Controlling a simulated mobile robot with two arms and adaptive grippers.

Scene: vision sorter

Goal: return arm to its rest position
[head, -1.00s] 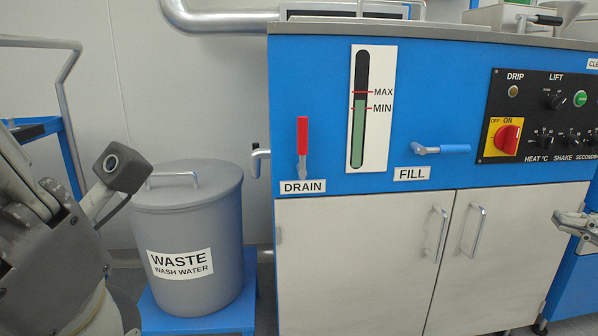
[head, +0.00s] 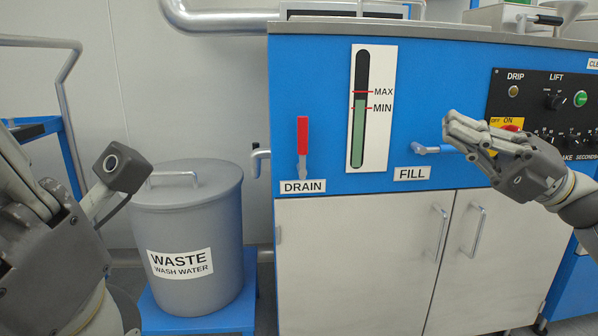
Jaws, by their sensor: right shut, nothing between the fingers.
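My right gripper (head: 452,130) reaches in from the right edge, in front of the blue machine panel. Its fingers are together with nothing between them and point left. It covers most of the blue fill lever (head: 428,149) and part of the yellow and red on-off switch (head: 506,124); I cannot tell whether it touches the lever. My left gripper (head: 25,185) shows only in part at the left edge, and its fingertips are not clear.
The blue wash machine (head: 325,228) fills the middle and right, with a red drain lever (head: 302,140) and a level gauge (head: 371,108). A grey waste bin (head: 190,230) stands on a blue stand (head: 200,318) at the left. A blue trolley (head: 65,125) is behind my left arm.

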